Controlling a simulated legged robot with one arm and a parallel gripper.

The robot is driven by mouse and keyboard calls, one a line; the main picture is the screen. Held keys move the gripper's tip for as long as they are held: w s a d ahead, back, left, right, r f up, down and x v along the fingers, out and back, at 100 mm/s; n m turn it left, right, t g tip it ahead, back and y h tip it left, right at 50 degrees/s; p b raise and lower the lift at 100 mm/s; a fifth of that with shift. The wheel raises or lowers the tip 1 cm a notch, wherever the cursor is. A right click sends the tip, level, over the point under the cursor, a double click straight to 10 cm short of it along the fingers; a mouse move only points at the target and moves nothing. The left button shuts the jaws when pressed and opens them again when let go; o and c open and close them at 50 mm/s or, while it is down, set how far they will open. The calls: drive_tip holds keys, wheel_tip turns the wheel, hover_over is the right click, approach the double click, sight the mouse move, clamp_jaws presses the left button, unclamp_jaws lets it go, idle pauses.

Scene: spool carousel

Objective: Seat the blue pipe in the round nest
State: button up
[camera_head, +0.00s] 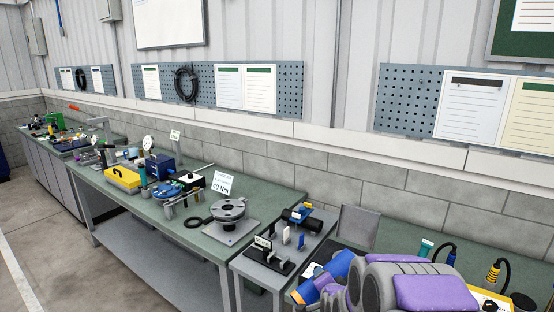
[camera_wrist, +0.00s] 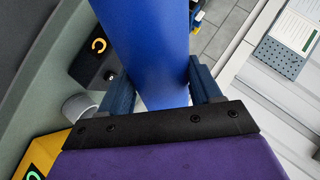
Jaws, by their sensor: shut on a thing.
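The blue pipe (camera_head: 338,268) is at the lower right of the head view, tilted, with an orange part at its lower left end. It also fills the upper middle of the wrist view (camera_wrist: 145,40). My gripper (camera_wrist: 162,85) is shut on the pipe, with one dark blue finger on each side. In the head view the fingers are mostly hidden behind the pipe and my purple and grey arm. A round grey fixture (camera_head: 229,209) with a central opening sits on a flat plate on the green bench. I cannot tell whether it is the round nest.
A lower side table (camera_head: 250,268) holds a black fixture with upright pieces (camera_head: 268,255) and a black cylinder (camera_head: 299,215). A "40 Nm" sign (camera_head: 222,183), a black ring (camera_head: 197,222) and a yellow case (camera_head: 122,178) stand on the bench. Cabled connectors (camera_head: 494,271) are at right.

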drive_tip(key=v, duration=0.6)
drive_tip(key=w+d+f+t+h+p, duration=0.2)
drive_tip(key=d+f+h, duration=0.3)
drive_tip(key=d+h, duration=0.45)
drive_tip(key=s+d+r+n+t+h+p, duration=0.1)
drive_tip(key=s+d+n+h, duration=0.3)
drive_tip(key=s+d, duration=0.5)
drive_tip(key=w+d+f+b, duration=0.1)
drive_tip(key=w+d+b, duration=0.1)
drive_tip(key=w, duration=0.3)
drive_tip(key=w+d+f+m+b, duration=0.1)
drive_tip(key=w+d+f+b, duration=0.1)
drive_tip(key=w+b, duration=0.2)
drive_tip(key=w+d+f+b, duration=0.1)
drive_tip(key=w+d+b, duration=0.1)
drive_tip(key=w, duration=0.5)
drive_tip(key=shift+d+f+h+b, duration=0.2)
drive_tip(key=shift+f+h+b, duration=0.15)
drive_tip(key=shift+b, duration=0.15)
drive_tip(key=shift+w, duration=0.1)
